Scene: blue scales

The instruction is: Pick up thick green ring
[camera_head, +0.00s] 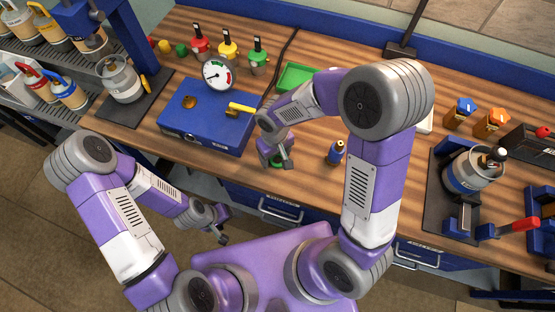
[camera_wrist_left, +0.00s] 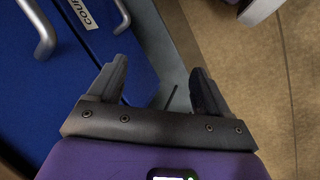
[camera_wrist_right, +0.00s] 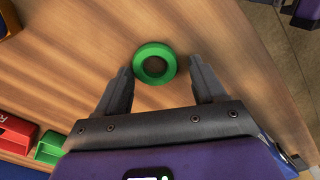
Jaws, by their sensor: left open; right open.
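The thick green ring (camera_wrist_right: 140,72) lies flat on the wooden table in the right wrist view. My right gripper (camera_wrist_right: 159,79) is open, with a fingertip on each side of the ring. I cannot tell whether the fingers touch it. In the head view only a small green part of the ring (camera_head: 277,165) shows beneath my right gripper (camera_head: 279,160), near the table's front edge. My left gripper (camera_head: 222,238) hangs in front of the table, below its top. In the left wrist view the left gripper (camera_wrist_left: 157,77) is open and empty.
A blue box (camera_head: 205,118) with a gauge and yellow handle stands left of the right gripper. A green tray (camera_head: 295,78) lies behind it, and a small dark blue bottle (camera_head: 336,152) stands to its right. Blue drawers (camera_head: 262,203) are below the table edge.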

